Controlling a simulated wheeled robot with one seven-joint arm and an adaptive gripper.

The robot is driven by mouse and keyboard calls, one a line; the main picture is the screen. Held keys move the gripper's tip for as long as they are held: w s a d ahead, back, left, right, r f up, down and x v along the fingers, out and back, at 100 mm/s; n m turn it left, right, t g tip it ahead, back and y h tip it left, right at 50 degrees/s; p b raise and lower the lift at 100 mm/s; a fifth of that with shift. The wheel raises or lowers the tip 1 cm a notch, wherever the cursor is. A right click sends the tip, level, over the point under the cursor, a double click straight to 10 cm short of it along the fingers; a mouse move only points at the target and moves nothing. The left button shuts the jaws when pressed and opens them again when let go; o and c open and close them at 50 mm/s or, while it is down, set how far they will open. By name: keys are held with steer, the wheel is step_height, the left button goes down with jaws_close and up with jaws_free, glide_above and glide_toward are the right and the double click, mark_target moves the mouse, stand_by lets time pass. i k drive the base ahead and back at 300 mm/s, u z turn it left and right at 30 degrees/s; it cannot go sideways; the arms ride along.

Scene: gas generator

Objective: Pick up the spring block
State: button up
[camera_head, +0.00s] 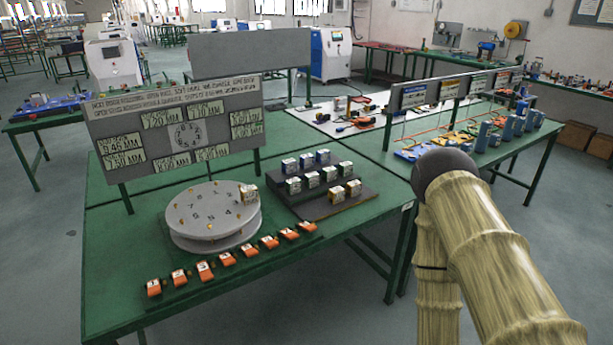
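Several small labelled blocks stand on a dark stepped stand (292,207) on the green table, right of the round turntable. White and dark ones form the back rows (311,180). Two orange-brown ones (345,190) stand at the front right. Another small block (249,192) sits on the right rim of the grey turntable (190,220). The labels are too small to read, so I cannot tell which is the spring block. My arm shows at the right, but my gripper is not in view.
A row of orange pieces (228,259) lines the table's front. A large grey board (180,130) with number labels stands behind the turntable. A second green table (530,128) with blue parts and small panels stands at the right.

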mark_target(308, 160)
steer(key=u, duration=1)
steer(key=k, duration=0.1)
steer(key=z, duration=1.75)
steer(key=i, duration=0.7)
steer(key=u, duration=0.45)
steer(key=i, duration=0.6)
steer(key=u, duration=0.65)
